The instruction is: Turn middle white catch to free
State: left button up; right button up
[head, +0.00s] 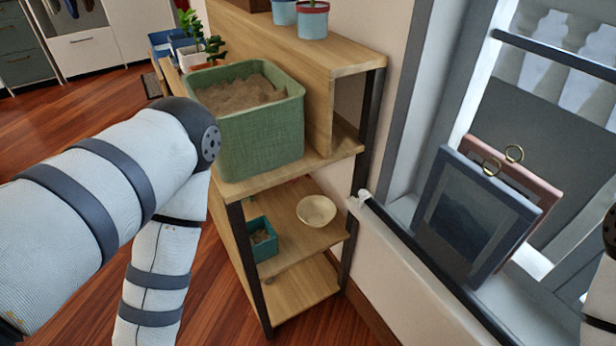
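I cannot make out a middle white catch for certain.
A wooden shelf unit (332,70) holds a green fabric bin (262,140), with a small teal box (252,246) and cream bowl (316,210) below. Two framed pictures (470,222) lean in the window recess. Blue pots (312,22) stand on top. Wooden floor is open at left.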

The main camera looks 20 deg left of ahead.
aim_at(363, 194)
jog(key=k+j+z, duration=0.1)
jog(key=z, duration=0.25)
jog(key=k+j+z, duration=0.1)
jog(key=j+z, duration=0.15)
jog(key=z, duration=0.15)
jog(key=k+j+z, duration=0.1)
jog(key=z, duration=0.25)
jog(key=i+j+z, duration=0.2)
jog(key=k+j, duration=0.05)
jog(key=j, duration=0.05)
